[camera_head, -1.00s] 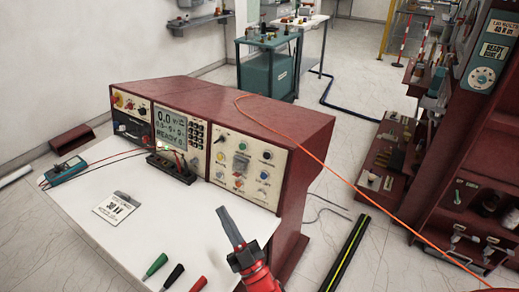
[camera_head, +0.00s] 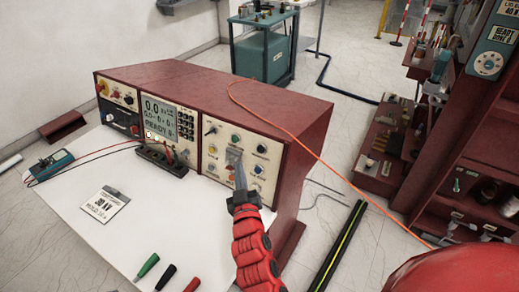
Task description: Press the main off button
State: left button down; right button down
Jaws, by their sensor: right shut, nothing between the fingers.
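The dark red control console (camera_head: 215,92) stands on the white table, with a cream right-hand panel (camera_head: 247,142) facing me. The panel carries a green button (camera_head: 235,138), a pale switch in its middle and several coloured knobs and buttons. Their labels are too small to read, so I cannot tell which is the main off button. My right gripper (camera_head: 240,175) is shut and empty, its narrow tip pointing up in front of the lower middle of this panel. It hides part of the lower controls. I cannot tell whether the tip touches the panel. My left gripper is not in view.
A terminal block (camera_head: 161,158), a blue meter (camera_head: 51,164), a card (camera_head: 104,204) and several probes (camera_head: 148,265) lie on the white table (camera_head: 205,235). An orange cable (camera_head: 300,142) crosses the console top and runs right.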

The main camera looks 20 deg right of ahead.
aim_at(261, 149)
jog(key=shift+d, duration=0.1)
jog(key=shift+w+d+f+p, duration=0.4)
jog(key=shift+w+d, duration=0.5)
jog(key=shift+d, duration=0.2)
jog(key=shift+w+d+f+p, duration=0.3)
jog(key=shift+w+d+p, duration=0.1)
jog(key=shift+w+d, duration=0.6)
jog(key=shift+w+d+f+p, duration=0.4)
jog(key=shift+w+d, duration=0.35)
jog(key=shift+d, duration=0.45)
jog(key=shift+w+d, duration=0.25)
jog(key=shift+d, duration=0.1)
